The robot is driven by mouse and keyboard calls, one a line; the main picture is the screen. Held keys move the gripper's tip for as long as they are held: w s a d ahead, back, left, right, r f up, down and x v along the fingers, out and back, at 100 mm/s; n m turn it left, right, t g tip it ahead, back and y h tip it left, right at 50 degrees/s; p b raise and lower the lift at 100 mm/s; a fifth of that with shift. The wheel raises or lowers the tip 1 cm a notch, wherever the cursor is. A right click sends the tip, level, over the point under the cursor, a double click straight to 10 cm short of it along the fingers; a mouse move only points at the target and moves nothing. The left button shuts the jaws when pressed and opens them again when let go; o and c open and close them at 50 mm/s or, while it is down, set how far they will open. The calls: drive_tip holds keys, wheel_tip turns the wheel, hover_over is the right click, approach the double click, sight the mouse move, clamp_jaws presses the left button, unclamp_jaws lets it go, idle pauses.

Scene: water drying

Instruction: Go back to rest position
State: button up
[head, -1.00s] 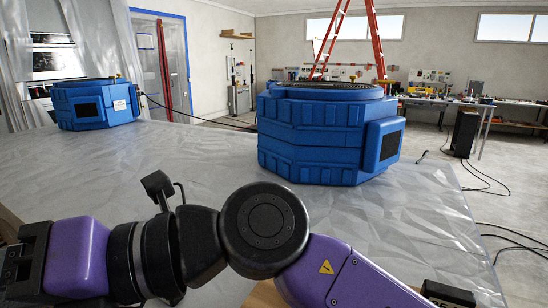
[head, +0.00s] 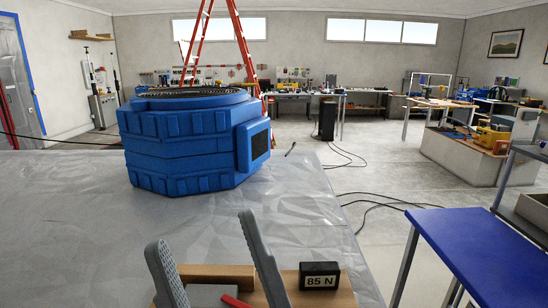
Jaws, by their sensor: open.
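My gripper (head: 202,232) shows at the bottom of the head view as two grey ribbed fingers pointing up. They are spread apart with nothing visible between their tips. The rest of my arm is below the frame. The fingers appear in front of a large blue fan-like dryer (head: 190,145), which stands upright on the plastic-covered surface.
A wooden piece (head: 215,273) and a black box marked "85 N" (head: 320,276) are at the bottom edge. A blue-topped table (head: 490,245) stands at right. A red ladder (head: 240,45), workbenches and floor cables are behind. Open floor lies between.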

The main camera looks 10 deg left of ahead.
drive_tip(key=d+f+m+t+h+p, duration=0.2)
drive_tip(key=d+f+m+t+h, duration=0.2)
drive_tip(key=d+f+m+h, duration=1.35)
drive_tip(key=s+d+f+g+h, duration=0.3)
drive_tip(key=s+d+f, duration=0.3)
drive_tip(key=s, duration=0.3)
drive_tip(key=s+d+f+g+h+p, duration=0.1)
drive_tip(key=s+d+f+g+h, duration=0.3)
drive_tip(key=s+f, duration=0.5)
drive_tip(key=d, duration=0.2)
drive_tip(key=shift+s+d, duration=0.2)
drive_tip(key=shift+d, duration=0.1)
drive_tip(key=shift+n, duration=0.25)
